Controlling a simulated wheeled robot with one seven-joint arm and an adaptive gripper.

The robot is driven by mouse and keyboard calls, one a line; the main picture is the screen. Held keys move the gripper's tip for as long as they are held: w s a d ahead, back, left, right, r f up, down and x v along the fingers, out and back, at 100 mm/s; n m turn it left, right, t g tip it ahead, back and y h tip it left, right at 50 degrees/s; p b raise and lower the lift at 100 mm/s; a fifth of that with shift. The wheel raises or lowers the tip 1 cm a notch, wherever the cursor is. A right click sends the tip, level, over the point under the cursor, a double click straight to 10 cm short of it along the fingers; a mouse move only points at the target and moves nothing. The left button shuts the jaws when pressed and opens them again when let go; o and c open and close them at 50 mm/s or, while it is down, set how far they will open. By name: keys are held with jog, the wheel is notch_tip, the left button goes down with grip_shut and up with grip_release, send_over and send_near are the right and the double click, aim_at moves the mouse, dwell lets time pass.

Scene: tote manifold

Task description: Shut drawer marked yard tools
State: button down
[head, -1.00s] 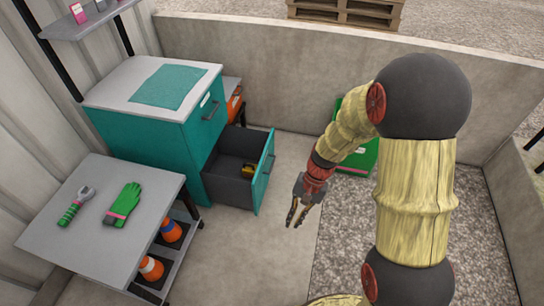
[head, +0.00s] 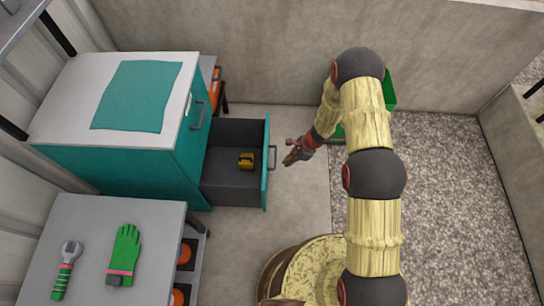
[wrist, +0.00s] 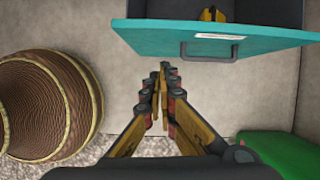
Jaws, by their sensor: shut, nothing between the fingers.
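A teal cabinet (head: 120,165) with a pale top stands at the left in the head view. Its lower drawer (head: 228,190) is pulled well out, with a grey inside and a yellow object (head: 246,160) in it. The drawer's teal front carries a dark bar handle (head: 272,158); in the wrist view the front (wrist: 160,37) also shows a handle (wrist: 210,56) and a white label too small to read. My gripper (head: 288,158) is shut and empty, just right of the handle and apart from it. Its fingertips (wrist: 165,68) point toward the drawer front.
An upper drawer handle (head: 197,115) shows on the cabinet. A grey table (head: 90,225) with a wrench (head: 65,268) and a green glove (head: 125,252) stands in front. A green box (head: 388,90) lies behind my arm. Open floor lies right of the drawer.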

jog(key=a+f+m+b, duration=0.1)
jog(key=a+f+b, duration=0.4)
jog(key=f, duration=0.4)
jog(key=shift+w+a+f, duration=0.3)
jog(key=shift+a+f, duration=0.05)
jog(key=shift+a, duration=0.55)
